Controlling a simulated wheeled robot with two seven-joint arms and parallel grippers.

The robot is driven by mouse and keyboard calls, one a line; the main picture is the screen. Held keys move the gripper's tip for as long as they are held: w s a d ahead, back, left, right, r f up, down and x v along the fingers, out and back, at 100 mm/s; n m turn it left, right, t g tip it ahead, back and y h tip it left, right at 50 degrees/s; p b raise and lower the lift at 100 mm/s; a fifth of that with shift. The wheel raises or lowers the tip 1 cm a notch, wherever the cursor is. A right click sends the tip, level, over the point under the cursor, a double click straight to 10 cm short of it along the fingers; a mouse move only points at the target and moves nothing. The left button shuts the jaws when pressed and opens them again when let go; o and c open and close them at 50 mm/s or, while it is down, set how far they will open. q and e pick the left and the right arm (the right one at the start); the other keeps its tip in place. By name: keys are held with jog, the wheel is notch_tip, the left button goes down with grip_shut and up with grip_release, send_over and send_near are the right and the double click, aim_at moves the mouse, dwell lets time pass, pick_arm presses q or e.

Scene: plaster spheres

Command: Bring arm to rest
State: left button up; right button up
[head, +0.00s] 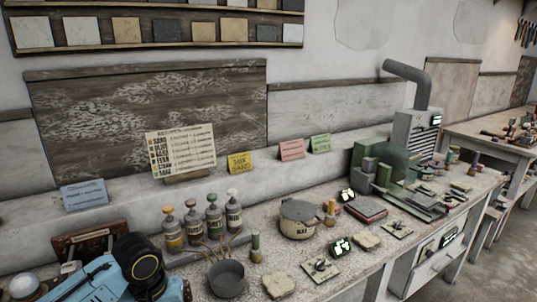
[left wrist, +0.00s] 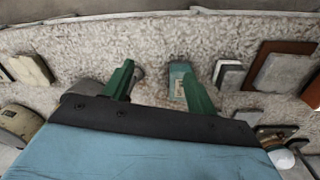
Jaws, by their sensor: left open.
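My left arm (head: 95,278), blue with a black round joint, comes in at the bottom left of the head view. Its gripper cannot be made out there. In the left wrist view my left gripper (left wrist: 158,82) shows two green fingers spread apart, with nothing held between them. A small teal piece with a pale label (left wrist: 180,78) lies just beyond the right finger; I cannot tell whether they touch. My right gripper is in neither view.
The speckled bench top (head: 315,250) holds several bottles (head: 213,220), a dark pot (head: 226,279), a round lidded tin (head: 298,220) and a grey machine with a pipe (head: 415,135). Sample tiles (left wrist: 282,72) lie at right in the wrist view.

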pick_arm(q)
jog(key=s+d+f+m+t+h, duration=0.1)
jog(key=s+d+f+m, duration=0.1)
jog(key=s+d+f, duration=0.3)
jog(key=s+d+f+m+t+h, duration=0.1)
jog(key=s+d+m, duration=0.15)
jog(key=s, duration=0.45)
jog(key=s+a+t+y, duration=0.1)
jog(key=s+a, duration=0.2)
jog(key=s, duration=0.2)
jog(key=s+a+y, duration=0.1)
jog(key=s+a, duration=0.2)
jog(key=s, duration=0.2)
notch_tip(320, 180, down, 25)
jog(key=s+g, duration=0.1)
jog(key=s, duration=0.2)
jog(key=s+a+f+m+g, duration=0.1)
jog(key=s+a+f, duration=0.1)
jog(key=s+f, duration=1.2)
jog(key=shift+s+a+g+y, duration=0.3)
jog(key=shift+s+a, duration=0.05)
jog(key=shift+s, duration=0.15)
jog(key=shift+f, duration=0.1)
